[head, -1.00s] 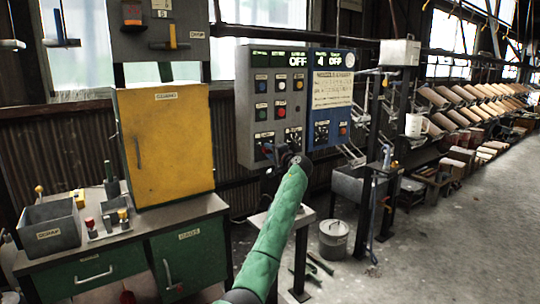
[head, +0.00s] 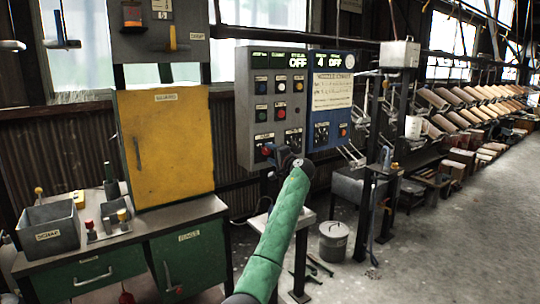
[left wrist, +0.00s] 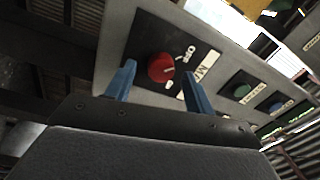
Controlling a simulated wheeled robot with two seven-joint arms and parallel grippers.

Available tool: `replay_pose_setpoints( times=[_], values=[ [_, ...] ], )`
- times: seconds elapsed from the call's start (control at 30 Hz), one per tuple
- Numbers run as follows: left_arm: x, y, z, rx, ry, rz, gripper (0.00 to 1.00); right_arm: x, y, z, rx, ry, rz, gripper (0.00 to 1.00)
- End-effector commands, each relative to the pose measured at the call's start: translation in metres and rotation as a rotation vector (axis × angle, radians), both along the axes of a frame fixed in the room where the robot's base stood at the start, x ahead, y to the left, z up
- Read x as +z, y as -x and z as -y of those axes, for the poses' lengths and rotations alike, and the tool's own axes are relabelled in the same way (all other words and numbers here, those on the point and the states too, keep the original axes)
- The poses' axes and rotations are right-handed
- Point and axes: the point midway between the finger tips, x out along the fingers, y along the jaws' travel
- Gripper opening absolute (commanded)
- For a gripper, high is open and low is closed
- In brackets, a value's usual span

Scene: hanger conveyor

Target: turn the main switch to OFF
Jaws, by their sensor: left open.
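The main switch is a red round knob (left wrist: 161,68) on a black plate marked OFF and MAIN, low on the grey control panel (head: 244,95). In the left wrist view it sits between the two blue fingers of my left gripper (left wrist: 158,70), which are open on either side of it. I see a gap between each finger and the knob. A pale mark shows on the knob, but its exact setting is hard to read. In the head view my left gripper (head: 274,155) is at the panel's lower edge and partly covers the knob's surroundings. My right gripper is not in view.
The blue panel (head: 333,110) adjoins on the right. A yellow cabinet (head: 170,145) stands left on the bench.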

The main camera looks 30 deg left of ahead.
Motion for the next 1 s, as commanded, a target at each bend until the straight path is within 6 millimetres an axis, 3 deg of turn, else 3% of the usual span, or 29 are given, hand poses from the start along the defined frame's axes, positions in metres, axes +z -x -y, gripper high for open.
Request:
replay_pose_setpoints(
  times=[0.2, 0.43, 1.0],
  values=[
    [-0.005, 0.013, 0.033, -0.001, 0.002, -0.001, 0.54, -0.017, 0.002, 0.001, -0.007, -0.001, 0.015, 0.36],
    [-0.006, 0.023, 0.056, -0.002, 0.002, -0.001, 0.54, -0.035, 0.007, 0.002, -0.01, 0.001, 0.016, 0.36],
    [-0.005, 0.025, 0.061, 0.0, 0.001, -0.002, 0.54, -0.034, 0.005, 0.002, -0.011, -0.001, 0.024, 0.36]
  ],
)
